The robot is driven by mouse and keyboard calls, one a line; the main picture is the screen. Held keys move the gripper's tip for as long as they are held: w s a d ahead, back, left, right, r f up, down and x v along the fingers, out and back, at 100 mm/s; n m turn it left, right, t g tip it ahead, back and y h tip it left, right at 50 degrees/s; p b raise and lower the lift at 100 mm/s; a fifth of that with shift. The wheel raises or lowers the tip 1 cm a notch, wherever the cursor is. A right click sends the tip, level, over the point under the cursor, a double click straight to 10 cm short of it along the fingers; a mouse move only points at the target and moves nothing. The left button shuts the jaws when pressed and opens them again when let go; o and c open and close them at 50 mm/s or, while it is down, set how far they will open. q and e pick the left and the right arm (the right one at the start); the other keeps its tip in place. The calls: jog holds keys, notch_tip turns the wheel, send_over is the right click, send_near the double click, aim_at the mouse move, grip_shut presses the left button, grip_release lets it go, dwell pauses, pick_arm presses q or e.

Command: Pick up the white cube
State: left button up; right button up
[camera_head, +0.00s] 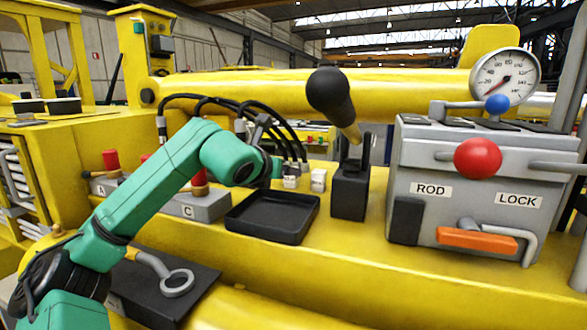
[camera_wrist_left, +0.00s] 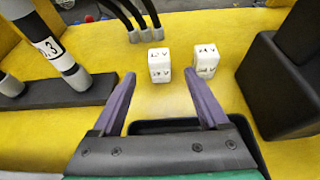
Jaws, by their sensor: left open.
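Two small white cubes with dark markings stand on the yellow surface behind the black tray. In the left wrist view the left white cube (camera_wrist_left: 160,66) is ahead of the jaws, roughly between the fingertips. The right white cube (camera_wrist_left: 205,61) stands beside it with a gap, beyond the right finger. Both also show in the head view, the left one (camera_head: 290,182) near the cable ends and the right one (camera_head: 318,180) near the black lever block. My left gripper (camera_wrist_left: 160,76) is open and empty, short of the cubes. My right gripper is not seen.
A black tray (camera_head: 272,233) lies in front of the cubes. A black lever block (camera_head: 350,192) stands just right of them. Black hoses (camera_wrist_left: 135,20) end behind them. A grey control box (camera_head: 440,165) stands at the right, and grey valve block C (camera_head: 195,206) at the left.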

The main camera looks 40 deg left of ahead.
aim_at(291, 177)
pick_arm(q)
jog(key=p+x, duration=0.1)
jog(key=x, duration=0.1)
jog(key=p+x, duration=0.1)
jog(key=x, duration=0.2)
jog(key=shift+r+p, duration=0.25)
jog(key=shift+p, duration=0.1)
jog(key=p+x, duration=0.4)
jog(key=x, duration=0.1)
jog(key=shift+w+r+p, duration=0.1)
jog(key=shift+r+p, duration=0.1)
jog(key=shift+p, duration=0.2)
jog(key=shift+a+f, duration=0.1)
jog(key=shift+f, duration=0.2)
jog(key=shift+c, duration=0.9)
grip_shut()
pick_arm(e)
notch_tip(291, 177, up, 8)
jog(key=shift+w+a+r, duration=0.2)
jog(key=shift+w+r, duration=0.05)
